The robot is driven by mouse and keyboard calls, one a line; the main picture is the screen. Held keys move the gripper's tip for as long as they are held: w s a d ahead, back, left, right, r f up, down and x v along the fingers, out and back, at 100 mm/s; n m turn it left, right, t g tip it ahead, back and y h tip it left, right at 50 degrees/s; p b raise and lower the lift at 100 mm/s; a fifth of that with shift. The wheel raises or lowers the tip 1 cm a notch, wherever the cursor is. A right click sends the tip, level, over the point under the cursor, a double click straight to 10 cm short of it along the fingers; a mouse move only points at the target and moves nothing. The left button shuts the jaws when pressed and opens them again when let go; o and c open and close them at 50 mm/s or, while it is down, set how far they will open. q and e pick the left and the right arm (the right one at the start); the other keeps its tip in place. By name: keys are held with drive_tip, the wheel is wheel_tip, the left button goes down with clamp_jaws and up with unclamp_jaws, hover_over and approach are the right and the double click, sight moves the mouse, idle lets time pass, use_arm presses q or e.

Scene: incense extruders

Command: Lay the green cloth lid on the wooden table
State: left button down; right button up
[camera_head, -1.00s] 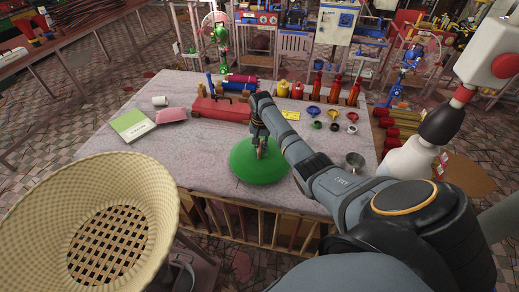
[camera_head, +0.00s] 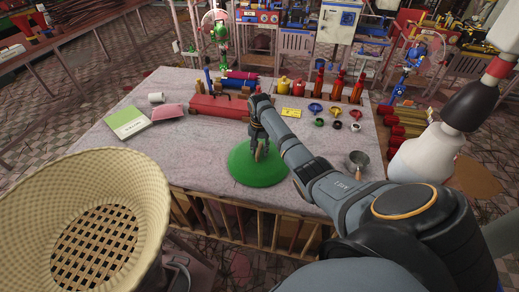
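The green cloth lid (camera_head: 257,174) is a flat round disc over the front middle of the wooden table (camera_head: 205,165), whose top looks pale grey. My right gripper (camera_head: 259,156) points down at the middle of the lid. Its fingertips reach the lid's centre, and part of the lid is hidden behind them. They are too small to tell if they grip it. My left gripper is not in view.
A woven basket (camera_head: 150,195) stands close at the front left. A green book (camera_head: 128,122), a pink item (camera_head: 169,112) and a red case (camera_head: 219,106) lie further back. Small coloured bowls (camera_head: 316,108) and a metal cup (camera_head: 357,160) are at the right. Table space left of the lid is clear.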

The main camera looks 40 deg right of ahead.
drive_tip(key=shift+r, duration=0.3)
wheel_tip(320, 180, up, 9)
drive_tip(key=shift+f+b, duration=0.1)
drive_tip(key=shift+b, duration=1)
wheel_tip(320, 180, up, 3)
drive_tip(key=shift+p, duration=0.35)
